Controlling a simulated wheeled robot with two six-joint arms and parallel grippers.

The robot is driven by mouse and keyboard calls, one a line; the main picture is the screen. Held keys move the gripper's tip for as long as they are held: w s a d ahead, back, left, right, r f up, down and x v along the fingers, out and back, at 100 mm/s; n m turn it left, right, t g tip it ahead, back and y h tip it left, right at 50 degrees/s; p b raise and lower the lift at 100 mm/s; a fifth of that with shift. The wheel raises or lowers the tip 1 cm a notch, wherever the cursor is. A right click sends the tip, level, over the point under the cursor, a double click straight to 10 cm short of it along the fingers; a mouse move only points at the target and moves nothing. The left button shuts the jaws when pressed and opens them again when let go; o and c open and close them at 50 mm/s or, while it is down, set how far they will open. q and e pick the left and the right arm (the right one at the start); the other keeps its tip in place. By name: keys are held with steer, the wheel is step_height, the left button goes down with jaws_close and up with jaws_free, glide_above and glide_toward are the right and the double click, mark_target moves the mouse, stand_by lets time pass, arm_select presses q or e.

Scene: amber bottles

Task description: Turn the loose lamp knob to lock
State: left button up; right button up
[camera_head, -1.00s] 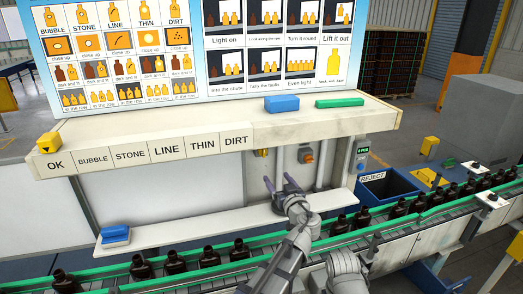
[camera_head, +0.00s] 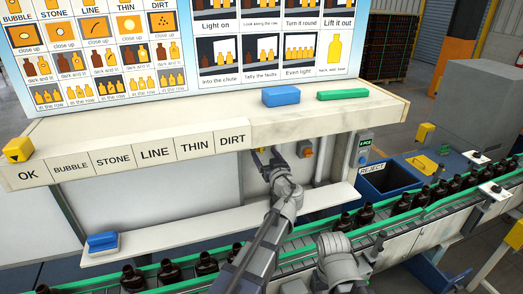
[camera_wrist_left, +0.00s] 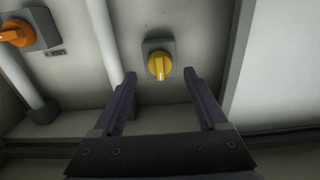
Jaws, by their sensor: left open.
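Two rotary knobs sit on the panel under the shelf. The yellow knob (camera_wrist_left: 159,65) on a grey square plate is near the centre top of the left wrist view, and part of it shows in the head view (camera_head: 261,150) beside my gripper. The orange knob (camera_wrist_left: 16,33) is at the upper left of the wrist view and also shows in the head view (camera_head: 305,148). I cannot tell which is loose. My left gripper (camera_wrist_left: 160,82) is open and empty, its fingers pointing at the yellow knob, which appears beyond and between the tips. My right gripper is not in view.
White pipes (camera_wrist_left: 104,40) run beside the yellow knob. A lower ledge (camera_head: 170,236) holds a blue block (camera_head: 103,242). The shelf (camera_head: 340,120) overhangs the panel. Amber bottles (camera_head: 367,214) stand on the green-railed conveyor in front. A blue reject bin (camera_head: 385,185) is at the right.

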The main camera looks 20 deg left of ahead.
mark_target(261, 149)
arm_select(q)
steer(key=shift+x, duration=1.8)
steer(key=shift+c, duration=0.3)
jaws_close()
